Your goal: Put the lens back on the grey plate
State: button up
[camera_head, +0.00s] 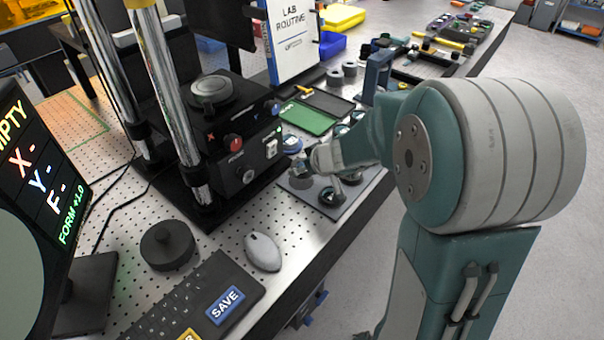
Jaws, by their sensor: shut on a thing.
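The grey plate (349,203) lies on the perforated table near its right edge, in front of the green case. My gripper (304,166) is over the left part of the plate, shut on a small round piece, apparently the lens (299,167). My arm and gripper hide much of the plate's right side. I cannot tell whether the held lens touches the plate.
The black instrument (236,150) with chrome columns stands close left of the plate. The open green case (308,117) lies behind, with the blue bracket (377,75) farther back. The mouse (263,252), keyboard (190,305) and black knob (168,245) are in front. The table edge is close on the right.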

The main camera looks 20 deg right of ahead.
aim_at(302, 182)
jog(key=shift+w+f, duration=0.25)
jog(key=shift+f, duration=0.1)
jog(key=shift+w+a+f, duration=0.1)
jog(key=shift+a+f, duration=0.05)
jog(key=shift+f, duration=1.4)
jog(key=shift+f, duration=0.1)
jog(key=o, duration=1.1)
